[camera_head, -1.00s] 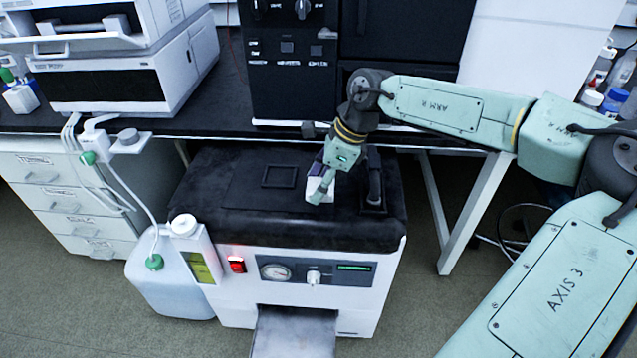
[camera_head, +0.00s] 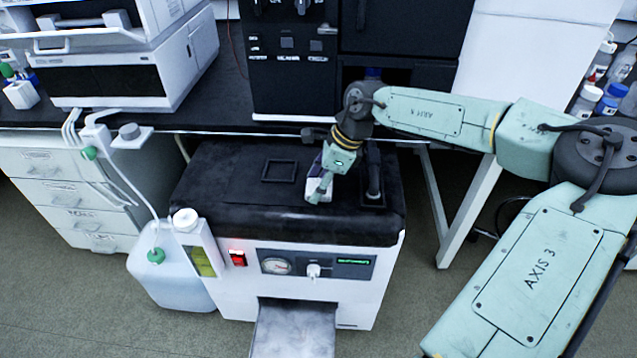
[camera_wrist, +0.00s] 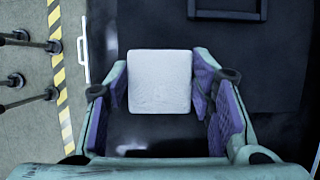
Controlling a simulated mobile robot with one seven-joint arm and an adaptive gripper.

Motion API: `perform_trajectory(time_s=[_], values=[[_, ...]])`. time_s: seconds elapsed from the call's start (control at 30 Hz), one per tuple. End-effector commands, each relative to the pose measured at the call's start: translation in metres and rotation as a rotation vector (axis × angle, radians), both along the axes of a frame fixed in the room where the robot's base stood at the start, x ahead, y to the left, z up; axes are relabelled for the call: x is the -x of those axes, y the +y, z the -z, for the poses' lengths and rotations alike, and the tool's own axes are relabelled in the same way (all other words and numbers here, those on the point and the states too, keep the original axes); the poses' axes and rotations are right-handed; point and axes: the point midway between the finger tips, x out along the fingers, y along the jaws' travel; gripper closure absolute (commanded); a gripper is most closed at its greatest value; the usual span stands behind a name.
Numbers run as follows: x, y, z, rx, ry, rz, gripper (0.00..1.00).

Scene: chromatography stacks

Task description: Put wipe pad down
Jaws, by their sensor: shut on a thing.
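The wipe pad (camera_wrist: 159,82) is a small white square block. In the wrist view it lies between the two purple-lined fingers of my gripper (camera_wrist: 160,88), which is shut on it. In the head view the pad (camera_head: 317,189) shows as a white patch at the fingertips of my gripper (camera_head: 318,187), low over the black top (camera_head: 230,215) of the white cart-like unit. I cannot tell whether the pad touches that top. A black square frame (camera_head: 280,171) lies on the same top, left of the gripper; its edge also shows at the top of the wrist view (camera_wrist: 227,14).
A black upright fitting (camera_head: 374,180) stands on the top just right of my gripper. The bench with black instruments (camera_head: 290,70) rises behind. A white jug with tubing (camera_head: 170,280) stands at the left. The top's front left is clear.

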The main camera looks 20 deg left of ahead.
Motion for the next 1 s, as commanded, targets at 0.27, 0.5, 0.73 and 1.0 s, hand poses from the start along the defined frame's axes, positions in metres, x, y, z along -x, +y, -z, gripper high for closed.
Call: perform_trajectory(time_s=[0.27, 0.5, 0.73, 1.0], values=[[0.002, -0.002, 0.009, 0.006, 0.006, -0.001, 0.45], [0.002, -0.003, 0.009, 0.007, 0.007, 0.001, 0.31], [0.001, -0.002, 0.007, 0.006, 0.005, 0.0, 0.31], [-0.002, -0.008, -0.016, 0.002, 0.001, 0.004, 0.31]])
